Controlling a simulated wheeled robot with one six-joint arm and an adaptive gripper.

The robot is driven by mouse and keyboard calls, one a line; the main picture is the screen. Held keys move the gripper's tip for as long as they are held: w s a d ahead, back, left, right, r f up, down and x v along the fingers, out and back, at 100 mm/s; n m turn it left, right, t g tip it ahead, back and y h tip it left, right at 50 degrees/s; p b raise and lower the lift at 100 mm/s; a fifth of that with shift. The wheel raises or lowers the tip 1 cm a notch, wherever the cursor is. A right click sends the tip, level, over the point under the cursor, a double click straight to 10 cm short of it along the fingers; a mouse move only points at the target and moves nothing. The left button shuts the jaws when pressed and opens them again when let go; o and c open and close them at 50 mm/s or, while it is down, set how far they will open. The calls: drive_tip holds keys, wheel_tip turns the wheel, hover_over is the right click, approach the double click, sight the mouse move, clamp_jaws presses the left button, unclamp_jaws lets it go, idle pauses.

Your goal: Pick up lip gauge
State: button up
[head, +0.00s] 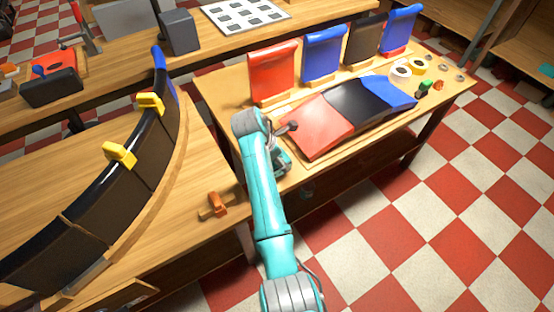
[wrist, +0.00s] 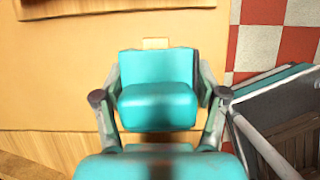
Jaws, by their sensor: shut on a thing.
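My gripper (head: 283,158) is low over the near left corner of the right bench, left of the red end of a curved panel. In the wrist view my gripper (wrist: 157,85) is shut, its grey fingers either side of a teal block-shaped part. A small tan piece (wrist: 155,43) shows just past it, in line with the grip; I take this for the lip gauge, mostly hidden by the gripper. Whether it touches the bench below I cannot tell. In the head view the arm hides it.
The red, black and blue panel (head: 345,112) lies close to my gripper. Upright red (head: 272,72) and blue (head: 324,53) pieces stand behind it. A curved black duct wall (head: 100,190) with yellow clamps fills the left bench. An orange tool (head: 216,203) lies near that bench's edge.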

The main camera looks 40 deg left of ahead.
drive_tip(key=shift+r, duration=0.1)
wheel_tip(320, 180, up, 15)
idle(1.2)
